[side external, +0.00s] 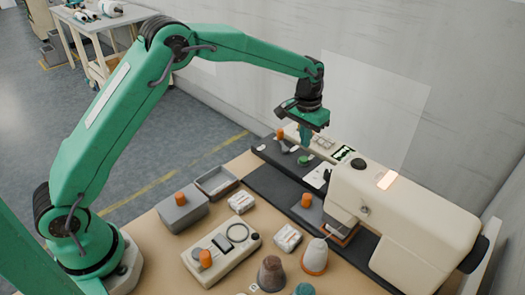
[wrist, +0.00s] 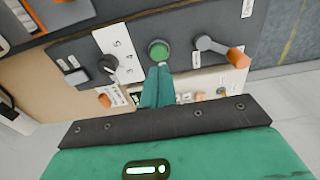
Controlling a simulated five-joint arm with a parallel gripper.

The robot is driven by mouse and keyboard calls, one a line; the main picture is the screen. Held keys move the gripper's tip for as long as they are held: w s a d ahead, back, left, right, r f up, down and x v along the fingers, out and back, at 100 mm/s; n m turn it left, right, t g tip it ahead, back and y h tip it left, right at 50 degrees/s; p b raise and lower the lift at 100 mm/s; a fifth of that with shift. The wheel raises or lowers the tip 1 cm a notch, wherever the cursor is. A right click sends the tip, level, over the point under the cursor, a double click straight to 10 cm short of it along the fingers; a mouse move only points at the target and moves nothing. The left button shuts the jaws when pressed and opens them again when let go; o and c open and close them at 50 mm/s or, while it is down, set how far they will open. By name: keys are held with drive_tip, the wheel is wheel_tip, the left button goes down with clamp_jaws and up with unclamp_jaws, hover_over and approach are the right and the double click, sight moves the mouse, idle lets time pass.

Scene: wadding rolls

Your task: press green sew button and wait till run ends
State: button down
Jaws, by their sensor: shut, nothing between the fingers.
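The green sew button (wrist: 158,48) is a round green cap on a dark control panel in the wrist view. It also shows below my gripper in the side view (side external: 303,160). My gripper (wrist: 158,70) is shut and empty, its green fingertips together at the button's lower edge in the picture. In the side view my gripper (side external: 304,146) points down just above the button. I cannot tell whether the tips touch it. The cream sewing machine (side external: 400,212) stands to the right, with a lit pale orange strip (side external: 388,180) on top.
On the panel, a lever with an orange knob (wrist: 237,57) sits right of the button, and a black dial (wrist: 108,64) by a numbered white plate sits left. A grey box (side external: 182,210), a cream control box (side external: 222,252) and several spools crowd the table's front.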

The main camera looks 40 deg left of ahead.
sight(301, 159)
wheel_tip(301, 159, up, 8)
drive_tip(key=shift+r, duration=0.25)
drive_tip(key=shift+s, duration=0.1)
idle(0.4)
drive_tip(key=shift+a, duration=0.1)
drive_tip(key=s+a+r+t, duration=0.1)
drive_tip(key=s+a+r, duration=0.2)
drive_tip(key=s+r, duration=0.4)
drive_tip(key=s+a+r+t, duration=0.2)
drive_tip(key=s+a+r, duration=0.15)
drive_tip(key=s, duration=0.65)
drive_tip(key=s+a+f+t, duration=0.1)
drive_tip(key=s, duration=0.7)
drive_tip(key=s+a+f+t, duration=0.1)
drive_tip(key=s+f, duration=0.1)
drive_tip(key=s, duration=0.7)
drive_tip(key=shift+s+a+f, duration=0.2)
drive_tip(key=shift+a, duration=0.1)
